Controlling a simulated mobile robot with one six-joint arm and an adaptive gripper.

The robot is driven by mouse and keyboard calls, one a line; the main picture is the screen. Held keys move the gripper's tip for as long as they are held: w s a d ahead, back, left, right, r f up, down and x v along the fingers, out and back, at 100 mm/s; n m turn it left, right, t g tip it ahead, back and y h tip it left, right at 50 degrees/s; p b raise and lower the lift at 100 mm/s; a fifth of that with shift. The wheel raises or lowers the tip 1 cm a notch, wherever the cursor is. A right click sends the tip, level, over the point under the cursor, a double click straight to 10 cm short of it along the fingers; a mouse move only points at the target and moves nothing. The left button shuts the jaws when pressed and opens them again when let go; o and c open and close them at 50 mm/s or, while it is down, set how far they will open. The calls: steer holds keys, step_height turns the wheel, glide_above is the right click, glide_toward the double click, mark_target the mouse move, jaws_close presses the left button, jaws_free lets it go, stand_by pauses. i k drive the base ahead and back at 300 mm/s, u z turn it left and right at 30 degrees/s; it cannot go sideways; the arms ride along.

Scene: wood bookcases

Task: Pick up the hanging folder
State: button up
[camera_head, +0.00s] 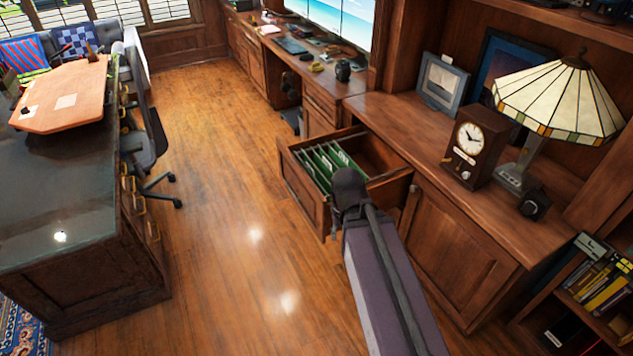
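Several green hanging folders (322,163) with pale tabs stand side by side in an open wooden drawer (312,196). They fill the front-left part of the drawer; the part behind them looks empty. My arm reaches up from the lower right, and its dark end, where my gripper (349,186) is, shows at the near edge of the drawer. It overlaps the near ends of the folders in the picture. I cannot make out the fingers or whether they touch a folder.
A wooden counter (405,120) above the drawer holds a clock (470,148), a stained-glass lamp (560,100) and a picture frame (441,83). A closed cabinet door (455,245) is right of my arm. Open wood floor (240,200) lies left, then a large desk (60,200) and an office chair (150,150).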

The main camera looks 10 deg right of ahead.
mark_target(322, 184)
steer(key=u, duration=0.05)
steer(key=i, duration=1)
steer(key=z, duration=0.05)
